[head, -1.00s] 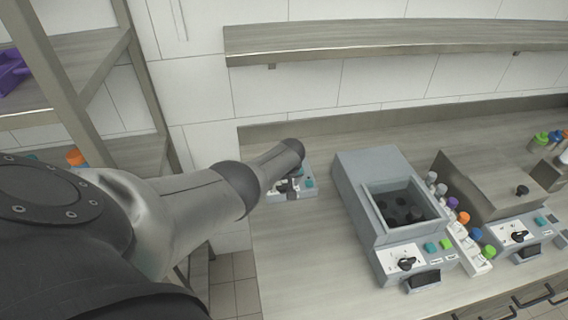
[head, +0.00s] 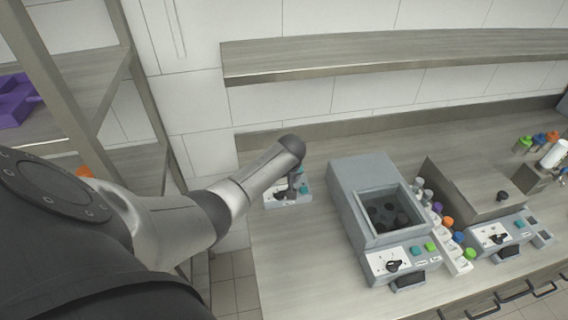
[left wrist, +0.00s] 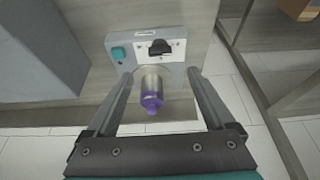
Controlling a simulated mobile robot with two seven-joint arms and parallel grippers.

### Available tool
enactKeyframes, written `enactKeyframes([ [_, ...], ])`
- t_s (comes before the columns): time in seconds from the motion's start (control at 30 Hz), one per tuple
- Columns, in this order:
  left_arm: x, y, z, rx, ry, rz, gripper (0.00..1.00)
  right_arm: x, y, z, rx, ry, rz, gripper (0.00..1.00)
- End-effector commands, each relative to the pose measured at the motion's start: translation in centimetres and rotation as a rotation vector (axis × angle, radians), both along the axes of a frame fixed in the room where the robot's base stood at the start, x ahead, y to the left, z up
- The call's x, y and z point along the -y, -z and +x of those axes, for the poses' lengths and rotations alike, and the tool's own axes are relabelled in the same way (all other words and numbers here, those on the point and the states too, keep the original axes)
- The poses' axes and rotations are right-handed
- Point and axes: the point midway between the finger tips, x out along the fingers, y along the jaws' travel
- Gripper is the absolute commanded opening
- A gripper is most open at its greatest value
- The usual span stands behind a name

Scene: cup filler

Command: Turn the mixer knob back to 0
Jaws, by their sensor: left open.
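The mixer is a small grey unit (head: 274,201) at the left end of the counter, mostly behind my left wrist in the head view. In the left wrist view the mixer (left wrist: 180,75) shows a white panel with a black knob (left wrist: 159,47) and a teal button (left wrist: 118,53). A clear tube with a purple cap (left wrist: 152,102) is at the mixer, between my fingers in the picture. My left gripper (left wrist: 161,72) is open, its fingertips just short of the panel and either side of the tube. The knob's marks are too small to read. My right gripper is out of view.
A larger grey machine (head: 358,178) with an open well stands to the right on the counter. A white rack (head: 457,262) of tubes with coloured caps is beside it. A shelf (head: 400,55) runs along the wall above. Bare counter (head: 290,250) lies in front of the mixer.

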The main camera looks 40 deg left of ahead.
Motion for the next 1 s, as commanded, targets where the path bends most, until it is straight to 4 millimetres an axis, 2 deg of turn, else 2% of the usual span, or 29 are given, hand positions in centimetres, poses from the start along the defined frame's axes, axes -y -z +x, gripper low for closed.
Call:
enactKeyframes([
  [0.47, 1.3, -4.2, -1.0, 0.002, -0.001, 0.001, 0.88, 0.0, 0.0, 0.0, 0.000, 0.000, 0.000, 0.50],
  [1.0, 1.5, -4.8, -1.2, -0.001, 0.000, 0.001, 0.88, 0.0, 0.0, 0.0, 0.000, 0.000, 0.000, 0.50],
])
